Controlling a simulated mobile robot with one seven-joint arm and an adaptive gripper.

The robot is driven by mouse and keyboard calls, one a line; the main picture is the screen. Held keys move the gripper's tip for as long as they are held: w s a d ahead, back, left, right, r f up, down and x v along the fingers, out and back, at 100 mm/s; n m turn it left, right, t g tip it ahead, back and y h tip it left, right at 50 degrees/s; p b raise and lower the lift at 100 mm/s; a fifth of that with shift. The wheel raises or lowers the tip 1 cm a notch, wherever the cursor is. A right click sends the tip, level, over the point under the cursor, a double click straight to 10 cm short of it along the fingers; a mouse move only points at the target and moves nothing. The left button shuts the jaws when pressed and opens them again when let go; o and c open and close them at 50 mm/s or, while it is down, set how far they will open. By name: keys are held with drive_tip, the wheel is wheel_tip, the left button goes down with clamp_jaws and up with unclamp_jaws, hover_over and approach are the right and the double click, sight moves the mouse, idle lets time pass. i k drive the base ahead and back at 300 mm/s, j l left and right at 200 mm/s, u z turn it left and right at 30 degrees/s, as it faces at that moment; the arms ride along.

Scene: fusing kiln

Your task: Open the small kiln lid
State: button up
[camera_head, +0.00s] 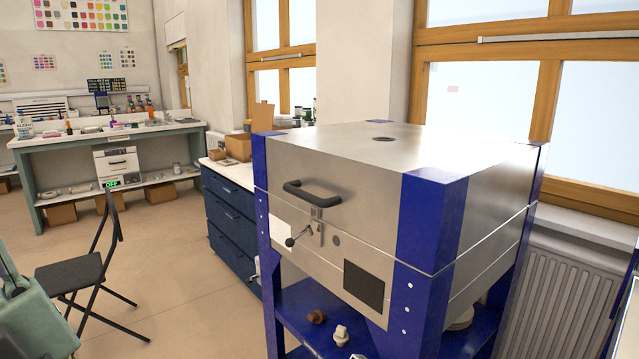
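A large silver kiln with blue corner posts (345,225) fills the middle and right foreground. Its lid (385,145) is down, with a black bar handle (312,194) on the front and a latch lever (299,237) below it. A much smaller white box-shaped unit, seemingly a small kiln (117,165), sits on the lower shelf of the far left bench. It has a dark handle on its front, looks closed, and a green display (111,184) below it seems to read OFF. My gripper is not in view.
A folding chair (78,270) stands on the left floor, beside a teal object (35,318) at the lower left edge. Dark blue drawers (230,218) stand behind the large kiln. The floor between chair and drawers (190,250) is clear. A radiator (560,285) is at right.

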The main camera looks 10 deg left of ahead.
sight(423, 197)
drive_tip(key=i+j, duration=0.15)
drive_tip(key=j, duration=0.3)
drive_tip(key=i+j, duration=0.15)
drive_tip(key=j, duration=0.25)
drive_tip(key=i+j, duration=0.1)
drive_tip(key=j, duration=0.3)
drive_tip(key=i+z, duration=0.05)
